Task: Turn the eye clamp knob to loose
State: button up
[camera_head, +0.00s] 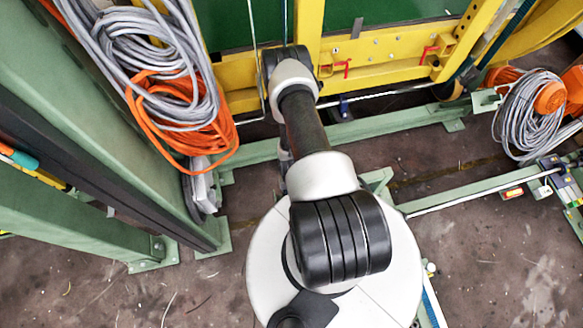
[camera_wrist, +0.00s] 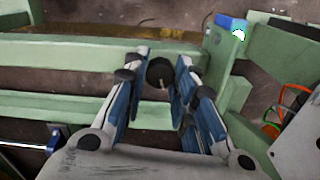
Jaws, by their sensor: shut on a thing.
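My gripper (camera_wrist: 161,70) shows in the wrist view, with its blue-padded fingers reaching up the middle of the picture. Its fingertips are closed on the two sides of a dark round knob (camera_wrist: 159,71). A small pale mark shows low on the knob, but its setting cannot be read. The knob sits by a green beam, and the fingers hide part of its surroundings. In the head view my own arm covers the middle, and the gripper and the knob are hidden behind it.
Grey and orange cables (camera_head: 170,85) hang at the upper left of the head view. A yellow frame (camera_head: 390,55) with red handles crosses the back. A cable coil (camera_head: 527,115) hangs at the right. A blue-topped green post (camera_wrist: 228,40) stands right of the fingers.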

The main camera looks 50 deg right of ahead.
jog(key=shift+n, duration=1.1)
jog(key=o, duration=1.1)
notch_tip(320, 180, up, 12)
jog(key=shift+r, duration=0.1)
